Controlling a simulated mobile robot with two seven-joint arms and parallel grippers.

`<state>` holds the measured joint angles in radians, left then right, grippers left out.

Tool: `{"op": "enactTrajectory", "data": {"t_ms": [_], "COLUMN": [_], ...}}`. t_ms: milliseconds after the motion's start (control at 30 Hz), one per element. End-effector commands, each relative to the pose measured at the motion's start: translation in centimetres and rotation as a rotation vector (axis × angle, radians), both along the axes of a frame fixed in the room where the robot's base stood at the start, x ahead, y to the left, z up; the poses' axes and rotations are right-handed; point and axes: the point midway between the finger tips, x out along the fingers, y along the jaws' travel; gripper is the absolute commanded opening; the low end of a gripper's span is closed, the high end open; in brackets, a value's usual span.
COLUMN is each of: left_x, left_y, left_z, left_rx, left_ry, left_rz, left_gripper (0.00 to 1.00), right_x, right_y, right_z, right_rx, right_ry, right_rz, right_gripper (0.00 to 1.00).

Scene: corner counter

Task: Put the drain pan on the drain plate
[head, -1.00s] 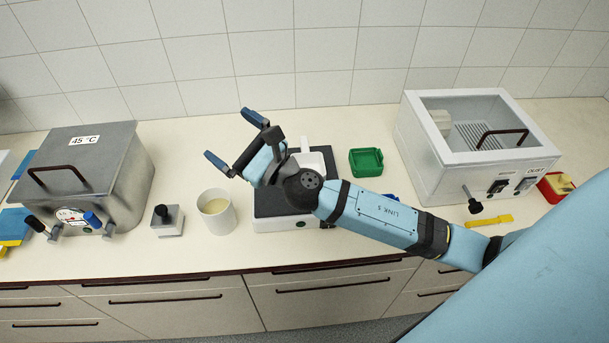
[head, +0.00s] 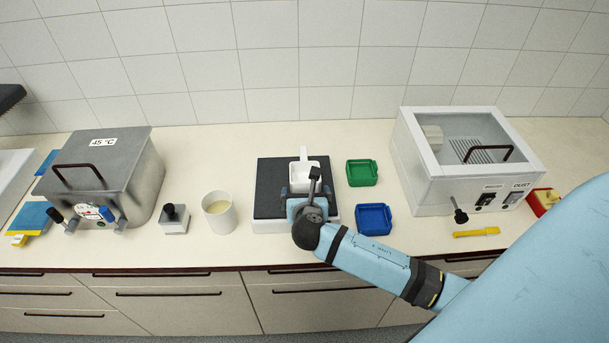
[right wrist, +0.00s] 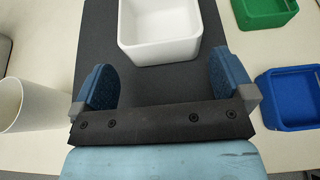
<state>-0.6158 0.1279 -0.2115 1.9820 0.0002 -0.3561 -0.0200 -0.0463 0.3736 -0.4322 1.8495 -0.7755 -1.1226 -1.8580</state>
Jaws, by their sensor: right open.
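A white pan (head: 305,172) with an upright-looking handle sits on the dark top of a low white-based unit (head: 268,190). I cannot tell from its look whether this unit is the drain plate. In the right wrist view the pan is a deep white box (right wrist: 160,35) on the dark surface (right wrist: 100,35). My right gripper (head: 305,190) is open and low over the dark surface, at the pan's near side. Its blue fingers (right wrist: 163,82) stand apart, and the pan lies just beyond them, between their lines. Nothing is held. My left gripper is not in view.
A green tray (head: 362,173) and a blue tray (head: 374,219) lie right of the unit. A white cup (head: 219,213) and a small black-knobbed block (head: 175,219) stand left. A grey heated box (head: 105,175) and a glass-topped white box (head: 465,160) flank them.

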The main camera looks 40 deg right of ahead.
Motion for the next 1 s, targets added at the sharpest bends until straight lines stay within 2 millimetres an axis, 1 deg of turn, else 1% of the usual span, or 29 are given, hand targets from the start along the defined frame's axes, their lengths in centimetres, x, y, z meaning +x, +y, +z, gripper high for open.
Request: {"op": "enactTrajectory", "data": {"t_ms": [100, 233, 400, 500, 600, 800, 833, 867, 900, 967, 1000], "left_x": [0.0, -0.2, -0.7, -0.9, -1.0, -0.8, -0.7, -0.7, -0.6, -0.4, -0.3], "left_y": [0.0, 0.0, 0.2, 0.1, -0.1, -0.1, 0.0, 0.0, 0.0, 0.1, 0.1], "left_z": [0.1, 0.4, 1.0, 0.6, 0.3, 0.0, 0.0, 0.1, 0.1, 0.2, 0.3], "left_rx": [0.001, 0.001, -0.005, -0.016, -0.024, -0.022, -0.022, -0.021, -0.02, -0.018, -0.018], "left_ry": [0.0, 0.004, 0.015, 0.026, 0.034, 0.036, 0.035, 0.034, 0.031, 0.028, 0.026], "left_rz": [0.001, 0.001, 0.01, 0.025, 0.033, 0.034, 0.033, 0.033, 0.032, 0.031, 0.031], "left_gripper": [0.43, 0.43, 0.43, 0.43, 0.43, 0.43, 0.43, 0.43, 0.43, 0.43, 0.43], "right_x": [0.8, 1.6, 3.7, 4.7, 5.1, 5.2, 5.2, 5.2, 5.2, 5.2, 5.2], "right_y": [-0.5, -1.0, -2.6, -3.1, -3.4, -3.5, -3.5, -3.5, -3.5, -3.5, -3.5], "right_z": [-0.3, -0.3, -0.4, -1.2, -1.5, -1.6, -1.6, -1.6, -1.6, -1.6, -1.6], "right_rx": [0.001, 0.0, -0.001, -0.001, -0.001, 0.001, 0.001, 0.001, 0.001, 0.001, 0.0], "right_ry": [0.0, -0.001, -0.001, -0.001, -0.001, -0.002, -0.002, -0.002, -0.002, -0.002, -0.001], "right_rz": [0.0, 0.0, -0.001, -0.001, 0.0, 0.001, 0.001, 0.001, 0.001, 0.001, 0.001], "right_gripper": [1.0, 1.0, 1.0, 1.0, 1.0, 1.0, 0.98, 0.91, 0.82, 0.68, 0.63]}}
